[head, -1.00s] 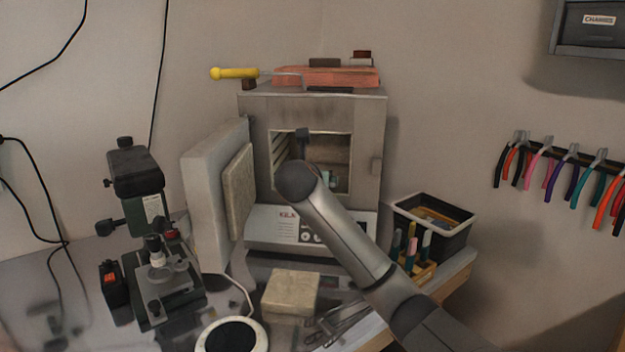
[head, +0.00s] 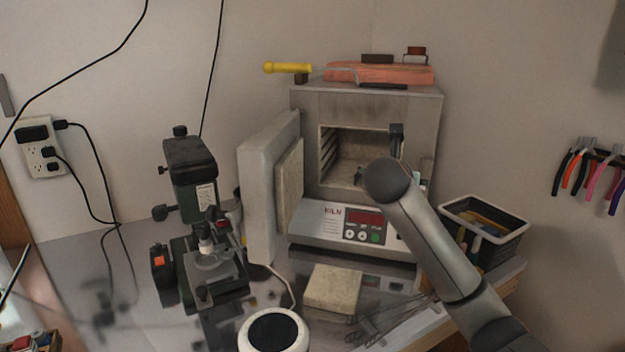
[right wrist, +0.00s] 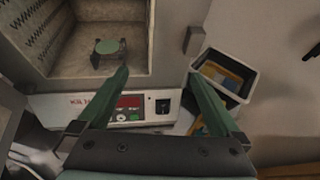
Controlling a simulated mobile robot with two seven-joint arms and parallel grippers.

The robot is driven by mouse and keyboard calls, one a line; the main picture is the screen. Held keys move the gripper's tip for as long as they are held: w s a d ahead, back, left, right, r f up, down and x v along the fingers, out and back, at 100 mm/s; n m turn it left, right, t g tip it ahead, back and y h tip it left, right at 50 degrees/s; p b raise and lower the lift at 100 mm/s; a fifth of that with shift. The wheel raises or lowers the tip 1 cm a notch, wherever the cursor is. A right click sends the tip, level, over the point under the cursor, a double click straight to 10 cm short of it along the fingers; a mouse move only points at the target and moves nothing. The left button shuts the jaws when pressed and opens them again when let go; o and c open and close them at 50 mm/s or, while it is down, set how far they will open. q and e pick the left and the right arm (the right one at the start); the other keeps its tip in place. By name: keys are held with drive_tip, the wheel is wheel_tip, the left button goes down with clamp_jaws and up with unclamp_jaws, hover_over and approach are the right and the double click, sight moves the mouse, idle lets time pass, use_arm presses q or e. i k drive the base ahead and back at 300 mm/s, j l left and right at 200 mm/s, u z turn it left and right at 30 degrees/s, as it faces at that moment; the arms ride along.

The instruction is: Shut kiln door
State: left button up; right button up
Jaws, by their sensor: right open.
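The kiln (head: 365,108) stands on the bench against the wall. Its thick door (head: 268,190) is swung wide open to the left, with the pale inner insulation block facing right. In the right wrist view the kiln chamber (right wrist: 75,60) is open, and a small stand with a round green top (right wrist: 107,46) sits inside. My right arm reaches up in front of the kiln's right side. My right gripper (right wrist: 160,95) is open and empty, in front of the control panel and chamber's lower right. Its fingers are mostly hidden in the head view. My left gripper is not in view.
A pale block (head: 332,288), a round white-rimmed pad (head: 273,332) and metal tongs lie before the kiln. A black bin (head: 488,225) stands to its right. A yellow-handled tool (head: 288,68) lies on top.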

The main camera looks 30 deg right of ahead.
sight(271, 162)
drive_tip(key=j+z, duration=0.15)
drive_tip(key=z, duration=0.25)
drive_tip(key=j+z, duration=0.2)
drive_tip(key=z, duration=0.2)
drive_tip(key=i+j, duration=0.05)
